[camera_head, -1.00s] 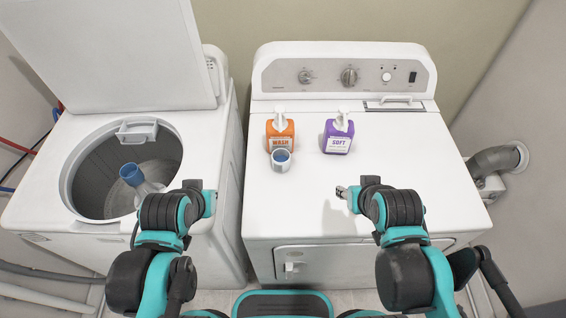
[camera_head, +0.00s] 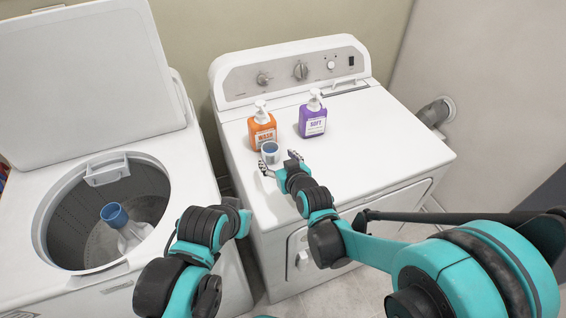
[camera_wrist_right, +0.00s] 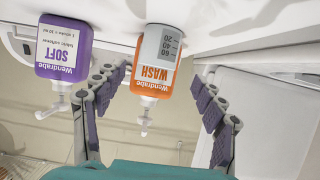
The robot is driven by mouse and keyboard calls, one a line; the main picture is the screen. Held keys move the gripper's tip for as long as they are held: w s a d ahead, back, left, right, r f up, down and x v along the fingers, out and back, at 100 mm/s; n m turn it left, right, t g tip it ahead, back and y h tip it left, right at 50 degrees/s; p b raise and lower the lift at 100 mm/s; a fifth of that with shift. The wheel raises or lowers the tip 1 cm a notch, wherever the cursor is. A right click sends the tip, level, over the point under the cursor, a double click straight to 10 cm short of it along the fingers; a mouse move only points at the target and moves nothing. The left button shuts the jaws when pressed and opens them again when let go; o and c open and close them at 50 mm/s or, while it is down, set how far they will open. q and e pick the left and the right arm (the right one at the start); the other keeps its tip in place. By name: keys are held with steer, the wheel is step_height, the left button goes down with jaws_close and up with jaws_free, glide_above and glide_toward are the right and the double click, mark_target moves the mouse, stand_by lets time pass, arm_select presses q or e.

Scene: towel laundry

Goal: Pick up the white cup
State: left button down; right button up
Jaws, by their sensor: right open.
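The white cup (camera_head: 270,153), small with a blue-grey inside, stands upright on the dryer top in front of the orange WASH bottle (camera_head: 262,131). My right gripper (camera_head: 280,162) is open, its fingertips spread at the cup's near side. In the right wrist view, which is upside down, the cup (camera_wrist_right: 160,46) shows number marks and lies between the fingers' directions, just past the tips of the open right gripper (camera_wrist_right: 162,85). I cannot tell whether a finger touches it. My left arm shows at the lower left, but its gripper fingers do not show.
The purple SOFT bottle (camera_head: 313,117) stands right of the orange bottle, close behind the cup. The dryer (camera_head: 390,145) has free top to the right. On the left is an open washer (camera_head: 45,180) with a raised lid and a blue-topped agitator (camera_head: 114,216).

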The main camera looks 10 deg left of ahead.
mark_target(273, 154)
steer(key=b+x, duration=0.1)
steer(key=x, duration=0.2)
steer(key=shift+d+f, duration=0.1)
steer(key=b+x, duration=0.2)
steer(key=x, duration=0.3)
steer(key=shift+w+f, duration=0.1)
steer(key=shift+c, duration=0.9)
steer(key=c, duration=0.9)
